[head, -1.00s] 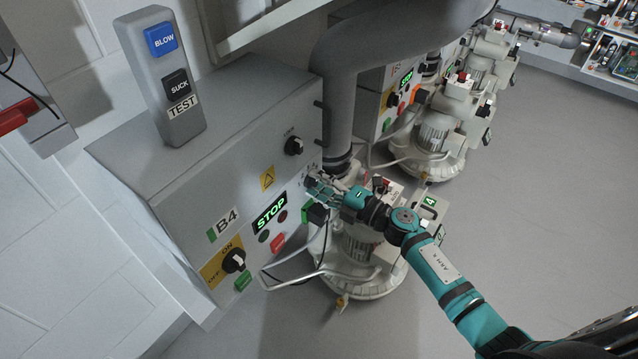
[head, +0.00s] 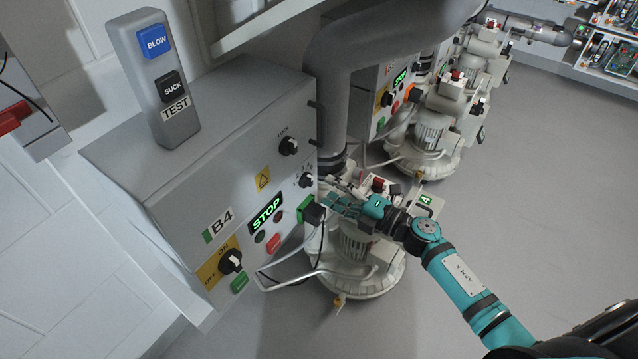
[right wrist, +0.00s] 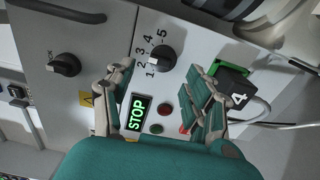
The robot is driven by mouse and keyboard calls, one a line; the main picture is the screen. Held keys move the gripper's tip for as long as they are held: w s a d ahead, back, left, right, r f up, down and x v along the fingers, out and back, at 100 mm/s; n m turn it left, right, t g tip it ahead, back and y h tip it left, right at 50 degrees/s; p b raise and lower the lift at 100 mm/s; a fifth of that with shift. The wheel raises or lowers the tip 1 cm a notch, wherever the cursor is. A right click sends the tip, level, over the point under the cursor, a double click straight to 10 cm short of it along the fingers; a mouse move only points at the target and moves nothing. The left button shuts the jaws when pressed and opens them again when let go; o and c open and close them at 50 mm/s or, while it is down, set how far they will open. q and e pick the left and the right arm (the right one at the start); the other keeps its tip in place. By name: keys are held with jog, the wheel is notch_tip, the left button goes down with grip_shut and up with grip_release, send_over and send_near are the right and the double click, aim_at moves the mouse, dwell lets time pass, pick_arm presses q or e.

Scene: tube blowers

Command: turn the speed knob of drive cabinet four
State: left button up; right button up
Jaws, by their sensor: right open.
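Drive cabinet four is the grey box labelled B4 (head: 217,222), with a lit green STOP display (head: 266,214). Its speed knob (head: 306,180) is black, on the right part of the front. My right gripper (head: 334,200) is open and empty, just right of and below the knob in the head view. In the right wrist view the knob shows between and beyond the spread fingers (right wrist: 159,72). My left gripper is not in view.
Another black knob (head: 289,145) is higher on the panel, and an ON/OFF switch (head: 231,261) is at lower left. A green-and-black connector (head: 312,212) juts out close to my gripper. A blower (head: 362,262) stands behind it. Open floor lies right.

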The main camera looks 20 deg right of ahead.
jog(key=v, duration=0.6)
jog(key=shift+s+d, duration=0.2)
jog(key=shift+s, duration=0.05)
jog(key=shift+r, duration=0.1)
